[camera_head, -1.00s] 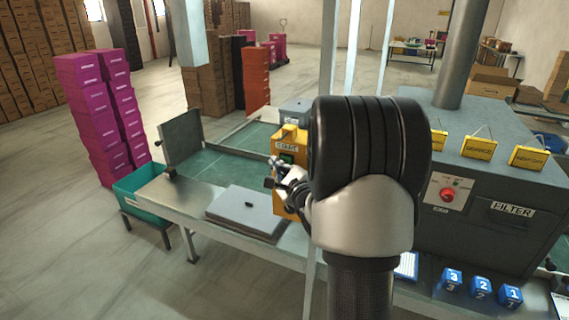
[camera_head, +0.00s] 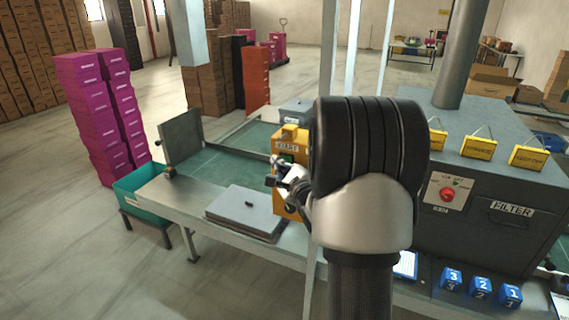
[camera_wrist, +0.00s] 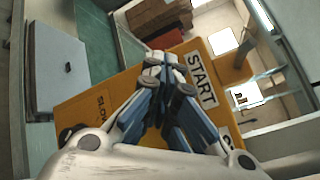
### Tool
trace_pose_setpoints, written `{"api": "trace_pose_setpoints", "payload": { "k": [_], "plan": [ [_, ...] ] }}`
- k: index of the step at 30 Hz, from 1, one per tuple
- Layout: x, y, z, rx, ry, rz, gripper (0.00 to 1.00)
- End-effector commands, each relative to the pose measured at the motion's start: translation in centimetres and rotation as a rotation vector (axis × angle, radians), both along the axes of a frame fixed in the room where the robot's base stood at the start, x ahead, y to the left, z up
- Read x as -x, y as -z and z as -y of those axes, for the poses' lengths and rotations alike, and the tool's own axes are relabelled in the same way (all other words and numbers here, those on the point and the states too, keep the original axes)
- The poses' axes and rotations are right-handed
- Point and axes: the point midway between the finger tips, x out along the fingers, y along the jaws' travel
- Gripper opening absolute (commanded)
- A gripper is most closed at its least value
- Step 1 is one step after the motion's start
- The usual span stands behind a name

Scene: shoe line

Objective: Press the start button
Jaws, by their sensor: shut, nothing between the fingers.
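The yellow control box (camera_head: 290,205) stands on the line's bench, with a START label (camera_head: 287,146) near its top. A small green patch (camera_head: 286,158), apparently the start button, shows just below the label. My gripper (camera_head: 275,161) is shut and empty, its tips right in front of the box. In the wrist view my gripper's closed fingertips (camera_wrist: 165,68) lie over the box face (camera_wrist: 120,85), beside the START label (camera_wrist: 200,82). The fingers hide the button there. I cannot tell whether the tips touch it.
A grey flat case (camera_head: 245,212) lies on the bench left of the box. A teal bin (camera_head: 140,188) stands at the bench's left end. Right of my arm is a dark filter machine (camera_head: 470,225) with a red knob (camera_head: 447,194). Blue numbered blocks (camera_head: 481,288) sit in front.

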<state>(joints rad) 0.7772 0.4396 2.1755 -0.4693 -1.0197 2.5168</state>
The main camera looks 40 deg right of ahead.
Motion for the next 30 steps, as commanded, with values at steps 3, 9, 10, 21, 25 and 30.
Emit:
{"api": "trace_pose_setpoints", "payload": {
  "k": [3, 9, 10, 21, 25, 30],
  "plan": [
    [0.2, 0.1, -0.5, -0.001, 0.001, 0.0, 0.0],
    [0.7, 0.1, -1.5, 0.0, 0.001, -0.001, 0.0],
    [0.7, 0.1, -1.6, 0.0, 0.001, -0.001, 0.0],
    [0.8, 0.0, -1.9, 0.0, -0.001, 0.001, 0.0],
    [1.2, 0.0, -3.0, -0.001, -0.001, 0.002, 0.0],
    [1.9, 0.1, -4.6, 0.0, -0.001, -0.001, 0.0]
  ]
}}
